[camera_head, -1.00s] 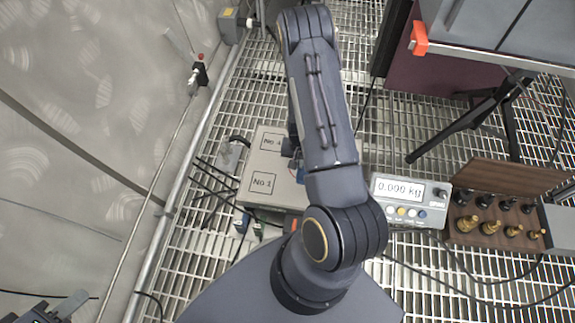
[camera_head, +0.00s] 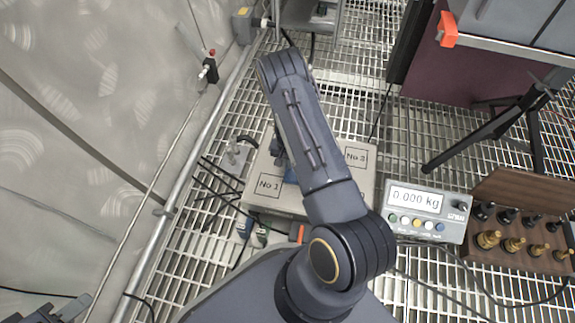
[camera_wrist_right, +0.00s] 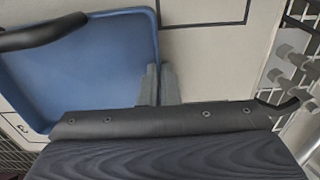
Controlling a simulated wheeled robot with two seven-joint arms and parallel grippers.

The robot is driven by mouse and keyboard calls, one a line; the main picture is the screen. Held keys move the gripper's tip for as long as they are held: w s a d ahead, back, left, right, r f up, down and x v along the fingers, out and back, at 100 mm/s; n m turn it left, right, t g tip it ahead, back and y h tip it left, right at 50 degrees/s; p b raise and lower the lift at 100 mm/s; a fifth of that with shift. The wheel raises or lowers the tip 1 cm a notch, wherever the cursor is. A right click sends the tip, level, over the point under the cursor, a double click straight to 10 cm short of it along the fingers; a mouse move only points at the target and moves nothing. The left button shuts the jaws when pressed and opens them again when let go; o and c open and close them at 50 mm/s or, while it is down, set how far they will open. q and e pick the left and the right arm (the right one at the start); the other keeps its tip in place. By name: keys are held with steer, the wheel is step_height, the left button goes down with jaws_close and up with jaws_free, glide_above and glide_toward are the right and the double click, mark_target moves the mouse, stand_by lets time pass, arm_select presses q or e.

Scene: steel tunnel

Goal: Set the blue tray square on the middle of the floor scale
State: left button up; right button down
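The floor scale (camera_head: 262,208) is a beige plate with numbered corners; No 1 and No 3 show in the head view. Its display (camera_head: 415,198) reads 0.000 kg. My right arm covers much of the plate, and only a sliver of the blue tray (camera_head: 291,175) shows beside it. In the right wrist view the blue tray (camera_wrist_right: 90,75), with a dark handle, is over the pale scale plate (camera_wrist_right: 215,55). My right gripper (camera_wrist_right: 160,85) has its fingers close together on either side of the tray's rim. Contact underneath the tray is hidden. My left gripper (camera_head: 72,308) is partly visible at the lower left, away from the scale.
A wooden box of brass and black weights (camera_head: 515,235) stands right of the display. A dark stand leg (camera_head: 490,130) and a grey case (camera_head: 510,25) are at upper right. Cables lie on the grating left of the scale. A rail runs along the left wall.

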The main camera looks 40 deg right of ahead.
steer(key=shift+r, duration=0.1)
steer(key=c, duration=2.1)
jaws_free()
steer(key=shift+f, duration=0.2)
steer(key=o, duration=0.4)
steer(key=shift+r, duration=0.1)
